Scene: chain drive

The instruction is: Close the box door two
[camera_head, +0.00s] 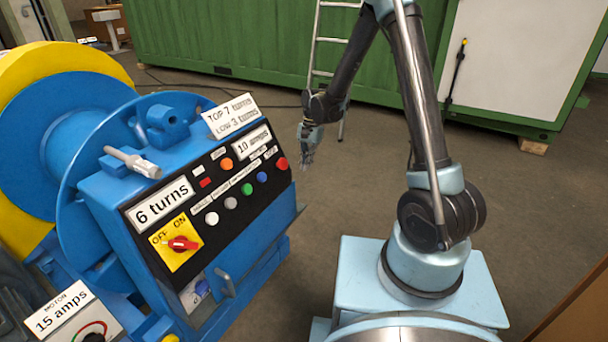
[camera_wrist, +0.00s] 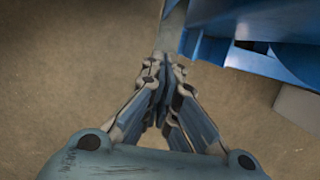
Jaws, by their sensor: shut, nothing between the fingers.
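A blue control box (camera_head: 110,194) with a black button panel stands left of centre in the head view. Low on its front is an opening with a white and blue part inside, beside a small blue handle (camera_head: 225,283). I cannot tell which part is door two or how far it stands open. My gripper (camera_head: 307,160) hangs beyond the box's right end, pointing down, apart from it. In the wrist view my gripper (camera_wrist: 160,58) has its fingers together and empty, over bare floor. Blue machine parts (camera_wrist: 225,45) show at the upper right there.
A blue and yellow drum (camera_head: 25,130) stands behind the box at the left. A green container (camera_head: 230,40) and a ladder (camera_head: 325,45) stand at the back. A brown panel edge (camera_head: 575,310) is at the lower right. Brown floor is clear between the box and my arm.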

